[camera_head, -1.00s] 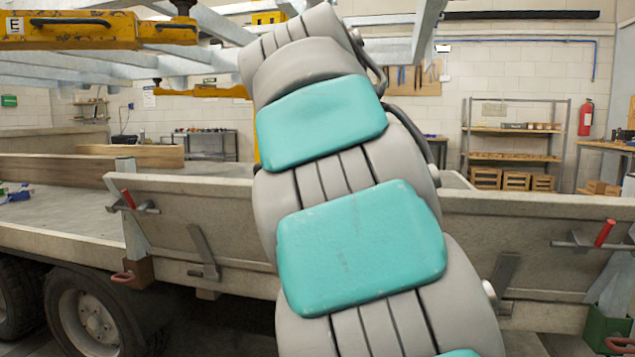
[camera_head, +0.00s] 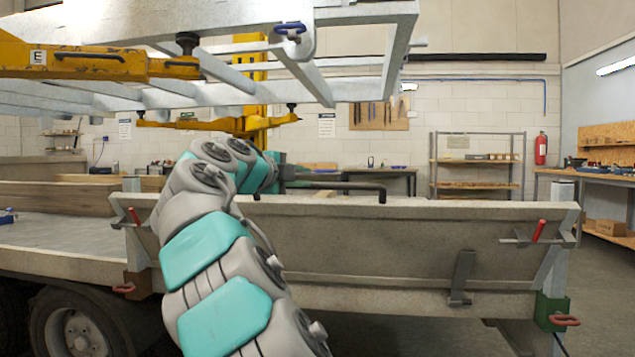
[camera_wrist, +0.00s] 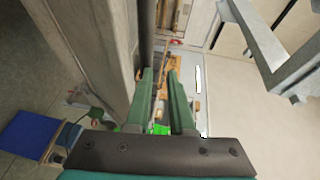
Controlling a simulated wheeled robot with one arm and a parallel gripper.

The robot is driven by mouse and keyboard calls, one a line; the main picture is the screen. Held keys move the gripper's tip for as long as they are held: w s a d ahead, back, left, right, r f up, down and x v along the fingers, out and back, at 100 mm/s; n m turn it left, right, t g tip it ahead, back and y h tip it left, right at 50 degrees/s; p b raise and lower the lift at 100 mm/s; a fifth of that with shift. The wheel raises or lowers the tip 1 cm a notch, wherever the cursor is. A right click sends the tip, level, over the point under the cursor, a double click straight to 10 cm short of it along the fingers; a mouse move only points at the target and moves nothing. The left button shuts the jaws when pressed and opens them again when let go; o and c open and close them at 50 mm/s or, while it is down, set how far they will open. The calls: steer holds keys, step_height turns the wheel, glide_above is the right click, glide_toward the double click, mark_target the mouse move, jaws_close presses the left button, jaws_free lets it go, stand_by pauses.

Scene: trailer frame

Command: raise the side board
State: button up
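The side board (camera_head: 400,245) is a long grey-beige panel along the trailer's near side. It looks upright, its top edge level, between a left post and a right post (camera_head: 556,255). Each end has a red-handled latch, left (camera_head: 134,216) and right (camera_head: 539,230).
A grey metal frame (camera_head: 330,92) hangs overhead with yellow lifting beams (camera_head: 90,62). The trailer bed (camera_head: 60,235) lies left. Shelves (camera_head: 470,170), a fire extinguisher (camera_head: 540,148) and workbenches stand behind. Floor at the right is clear.

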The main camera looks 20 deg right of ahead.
mark_target(320, 199)
steer(key=x, duration=0.3)
steer(key=p+x, duration=0.1)
steer(key=x, duration=0.3)
steer(key=shift+s+d+f, duration=0.1)
steer(key=shift+d+f, duration=0.15)
steer(key=shift+o, duration=0.4)
